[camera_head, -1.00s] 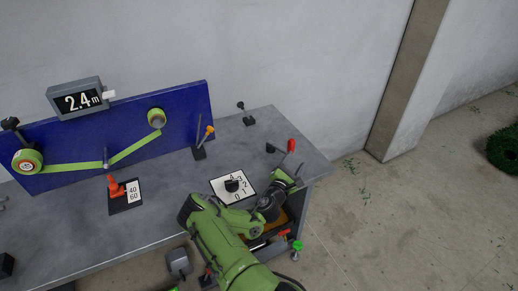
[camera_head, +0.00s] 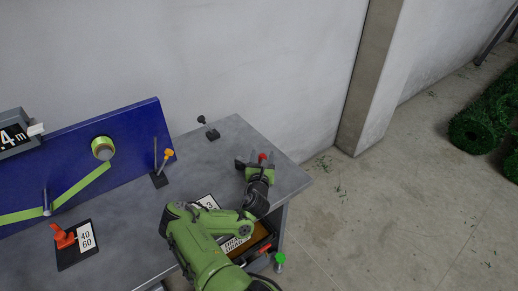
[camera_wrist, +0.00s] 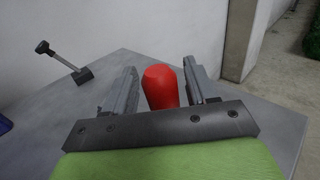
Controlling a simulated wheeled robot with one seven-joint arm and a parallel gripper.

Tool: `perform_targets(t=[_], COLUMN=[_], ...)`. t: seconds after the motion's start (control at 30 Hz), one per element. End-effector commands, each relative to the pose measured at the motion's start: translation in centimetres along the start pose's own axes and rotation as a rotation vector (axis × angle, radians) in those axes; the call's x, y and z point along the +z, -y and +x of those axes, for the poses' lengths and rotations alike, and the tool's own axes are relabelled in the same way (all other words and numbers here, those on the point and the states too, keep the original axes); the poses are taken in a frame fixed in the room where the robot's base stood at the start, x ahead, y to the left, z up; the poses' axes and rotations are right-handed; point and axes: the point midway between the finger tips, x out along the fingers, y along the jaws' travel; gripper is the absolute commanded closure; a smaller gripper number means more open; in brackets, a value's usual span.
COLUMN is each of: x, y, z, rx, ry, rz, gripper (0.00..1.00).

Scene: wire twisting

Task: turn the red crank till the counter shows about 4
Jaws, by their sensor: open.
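The red crank handle (camera_head: 262,157) stands near the right end of the grey workbench. In the wrist view the red handle (camera_wrist: 160,87) is upright between the two jaws, with a gap visible on either side. My gripper (camera_head: 254,164) is open around it; the jaws (camera_wrist: 162,82) are not closed on it. The rest of the crank is hidden behind my gripper. The counter (camera_head: 14,134) is cut off by the left edge of the head view; only ".4 m" is readable.
A blue panel (camera_head: 125,130) carries a green strip on rollers. An orange lever (camera_head: 62,237) and an orange-tipped lever (camera_head: 168,154) stand on the bench (camera_head: 110,205). A black-knobbed lever (camera_wrist: 62,60) stands left of the handle. A drawer (camera_head: 262,237) under the bench is partly open.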

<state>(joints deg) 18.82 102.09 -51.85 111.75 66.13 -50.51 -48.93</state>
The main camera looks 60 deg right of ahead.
Motion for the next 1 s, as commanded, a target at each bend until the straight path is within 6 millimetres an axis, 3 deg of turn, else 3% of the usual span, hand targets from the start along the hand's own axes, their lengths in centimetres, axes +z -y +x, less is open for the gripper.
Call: perform_targets(t=[0.33,0.7,1.0], x=[0.05,0.04,0.08], y=[0.28,0.26,0.16], z=[0.15,0.14,0.06], rx=[0.001,0.002,-0.006], ry=[0.000,0.000,0.001], rz=[0.001,0.002,0.002], gripper=[0.43,1.00,1.00])
